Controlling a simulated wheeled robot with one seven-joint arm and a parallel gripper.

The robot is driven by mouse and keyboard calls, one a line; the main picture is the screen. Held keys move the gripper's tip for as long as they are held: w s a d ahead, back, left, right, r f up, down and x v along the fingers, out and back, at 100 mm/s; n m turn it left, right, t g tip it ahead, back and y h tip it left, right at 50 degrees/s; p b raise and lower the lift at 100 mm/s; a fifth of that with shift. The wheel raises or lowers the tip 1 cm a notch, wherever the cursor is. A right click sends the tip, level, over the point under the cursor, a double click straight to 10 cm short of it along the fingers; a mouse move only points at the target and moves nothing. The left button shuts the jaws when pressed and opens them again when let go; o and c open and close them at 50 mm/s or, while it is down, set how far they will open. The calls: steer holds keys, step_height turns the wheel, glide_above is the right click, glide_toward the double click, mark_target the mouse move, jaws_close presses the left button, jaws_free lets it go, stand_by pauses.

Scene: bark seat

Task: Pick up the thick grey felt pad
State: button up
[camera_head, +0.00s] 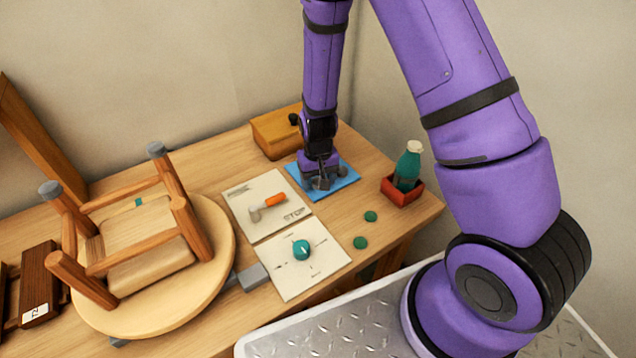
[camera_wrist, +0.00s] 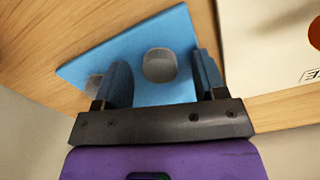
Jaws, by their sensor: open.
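A thick, round grey felt pad (camera_wrist: 160,66) lies on a blue mat (camera_wrist: 135,50) in the wrist view, between my two fingers and slightly beyond them. A second grey piece (camera_wrist: 93,83) lies on the mat at the left, partly hidden by my left finger, so its thickness cannot be told. My gripper (camera_wrist: 163,82) is open and empty, with a dark finger on each side of the thick pad. In the head view my gripper (camera_head: 322,182) is low over the blue mat (camera_head: 343,184), and the pads there are hard to tell from my fingers.
An upturned stool (camera_head: 150,245) with grey-capped feet stands on a round board (camera_head: 215,235) at left. A wooden box (camera_head: 275,133) is behind; a green bottle (camera_head: 407,168) stands in a red tray (camera_head: 402,194) at right.

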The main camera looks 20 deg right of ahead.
steer(key=shift+c, duration=0.5)
steer(key=c, duration=0.9)
steer(key=shift+r, duration=0.15)
